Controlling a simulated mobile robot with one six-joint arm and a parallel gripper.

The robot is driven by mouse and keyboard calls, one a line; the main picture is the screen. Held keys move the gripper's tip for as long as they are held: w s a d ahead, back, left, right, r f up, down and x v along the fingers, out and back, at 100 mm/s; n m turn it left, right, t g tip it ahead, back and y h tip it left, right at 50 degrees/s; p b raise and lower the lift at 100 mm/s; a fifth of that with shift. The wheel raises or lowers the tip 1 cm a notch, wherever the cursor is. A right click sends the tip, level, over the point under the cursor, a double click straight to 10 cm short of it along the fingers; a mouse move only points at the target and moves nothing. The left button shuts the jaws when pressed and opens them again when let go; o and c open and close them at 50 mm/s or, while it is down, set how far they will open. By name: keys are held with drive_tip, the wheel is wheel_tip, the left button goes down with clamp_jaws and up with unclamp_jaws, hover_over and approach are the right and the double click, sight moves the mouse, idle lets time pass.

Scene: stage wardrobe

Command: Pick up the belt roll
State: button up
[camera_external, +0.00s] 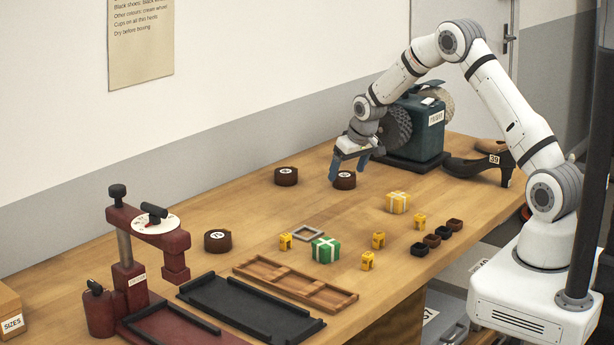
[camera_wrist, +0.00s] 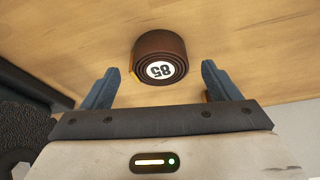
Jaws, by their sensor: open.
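A dark brown belt roll (camera_external: 344,184) with a round white label lies flat on the table under my gripper. It also shows in the wrist view (camera_wrist: 150,48), where the label carries a number that looks like 85, upside down. My gripper (camera_external: 348,170) is open and empty, pointing down close to this roll. In the wrist view the blue fingers (camera_wrist: 159,76) stand apart on either side of the roll's line, with the roll ahead of the tips. Two similar rolls lie on the table, one just to the left (camera_external: 286,178) and one nearer the front left (camera_external: 217,243).
A red press (camera_external: 150,240) and trays (camera_external: 250,308) occupy the front left.

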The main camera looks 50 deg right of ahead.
drive_tip(key=shift+x, duration=0.8)
drive_tip(key=c, duration=1.1)
